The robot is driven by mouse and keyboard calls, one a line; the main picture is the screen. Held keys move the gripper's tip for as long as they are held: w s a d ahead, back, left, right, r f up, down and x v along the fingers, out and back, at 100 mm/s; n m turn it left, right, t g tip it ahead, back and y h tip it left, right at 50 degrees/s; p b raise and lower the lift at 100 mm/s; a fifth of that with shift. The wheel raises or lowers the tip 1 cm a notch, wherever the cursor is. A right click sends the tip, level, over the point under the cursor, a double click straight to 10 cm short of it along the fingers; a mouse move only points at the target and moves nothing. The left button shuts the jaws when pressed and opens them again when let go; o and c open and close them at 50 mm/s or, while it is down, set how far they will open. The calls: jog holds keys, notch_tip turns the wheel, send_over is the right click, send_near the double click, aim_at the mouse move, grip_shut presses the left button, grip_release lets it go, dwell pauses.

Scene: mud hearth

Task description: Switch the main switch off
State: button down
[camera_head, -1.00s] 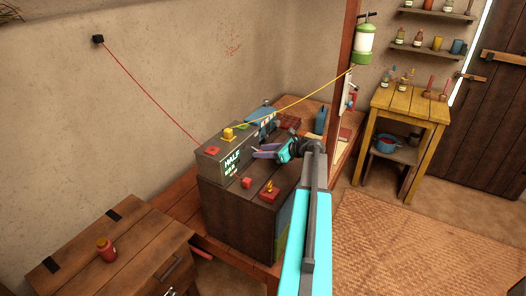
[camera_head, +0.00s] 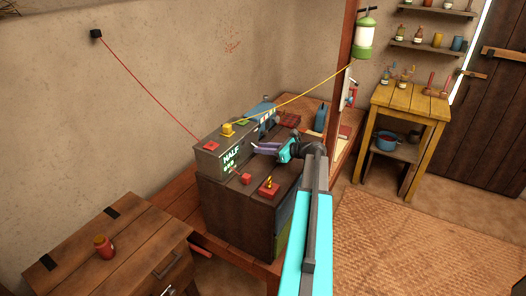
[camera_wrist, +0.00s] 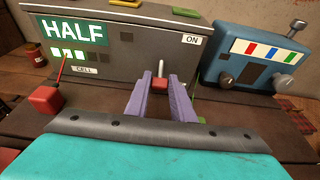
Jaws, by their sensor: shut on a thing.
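The grey box (camera_head: 215,156) stands on a dark wooden block, with a screen reading HALF (camera_wrist: 74,32) and several lit green bars. In the wrist view, the main switch (camera_wrist: 160,71) shows as a pale upright lever with a red piece at its foot, below and left of an ON label (camera_wrist: 191,39). My gripper (camera_wrist: 160,84) has its two purple fingers on either side of the red piece, shut on the switch. In the head view my gripper (camera_head: 258,147) reaches the box front, and the switch is too small to make out there.
A blue box with knobs (camera_wrist: 250,58) stands just right of the grey box. A red block (camera_wrist: 44,101) with a thin red line is at left. Floor room is at right.

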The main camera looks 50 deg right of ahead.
dwell(0.4)
jog(key=c, duration=1.5)
grip_release()
jog(key=shift+s, duration=0.1)
jog(key=b+v, duration=0.3)
jog(key=v, duration=1)
jog(key=shift+s+d, duration=0.1)
jog(key=shift+s, duration=0.25)
